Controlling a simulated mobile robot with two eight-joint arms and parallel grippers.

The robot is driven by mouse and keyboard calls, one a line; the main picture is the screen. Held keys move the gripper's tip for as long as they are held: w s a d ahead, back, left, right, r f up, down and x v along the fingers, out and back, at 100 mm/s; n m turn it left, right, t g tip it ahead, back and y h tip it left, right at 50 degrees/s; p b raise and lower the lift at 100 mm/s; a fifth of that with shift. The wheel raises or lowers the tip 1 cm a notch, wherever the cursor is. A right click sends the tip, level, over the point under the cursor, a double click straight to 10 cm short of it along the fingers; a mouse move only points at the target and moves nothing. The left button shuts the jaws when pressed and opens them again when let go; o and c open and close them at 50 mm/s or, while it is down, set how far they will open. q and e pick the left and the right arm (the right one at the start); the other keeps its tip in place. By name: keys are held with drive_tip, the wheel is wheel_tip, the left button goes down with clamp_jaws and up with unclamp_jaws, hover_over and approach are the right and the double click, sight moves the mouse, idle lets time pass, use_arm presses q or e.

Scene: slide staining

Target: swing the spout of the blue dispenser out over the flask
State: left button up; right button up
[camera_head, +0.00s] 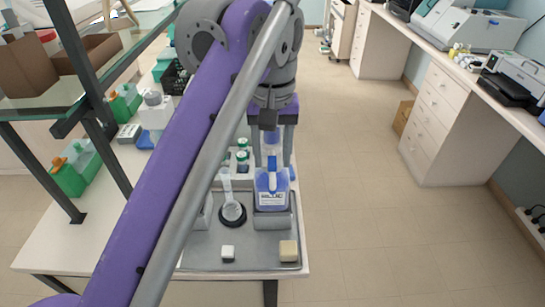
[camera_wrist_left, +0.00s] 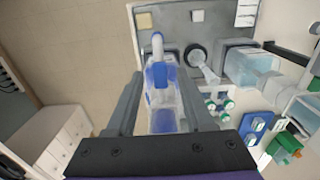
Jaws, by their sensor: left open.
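The blue dispenser (camera_head: 272,197) is a clear bottle of blue liquid with a white label, standing upright on the grey tray. Its spout (camera_wrist_left: 157,43) points toward the tray's front edge, beside the flask and not over it. The clear flask (camera_head: 227,185) stands in a black ring to the dispenser's left; it also shows in the left wrist view (camera_wrist_left: 208,74). My left gripper (camera_head: 272,150) is open, pointing down above the dispenser. In the left wrist view its fingers (camera_wrist_left: 162,80) lie on either side of the dispenser's top; contact cannot be told. My right gripper is out of view.
A white block (camera_head: 228,252) and a tan block (camera_head: 289,250) sit at the front of the grey tray (camera_head: 255,265). Green-capped bottles (camera_head: 242,158) stand behind the flask. A glass shelf (camera_head: 90,85) on dark posts is at left. Open floor lies right of the table.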

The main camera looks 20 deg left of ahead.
use_arm(q)
drive_tip(key=shift+f, duration=0.1)
clamp_jaws()
idle(1.4)
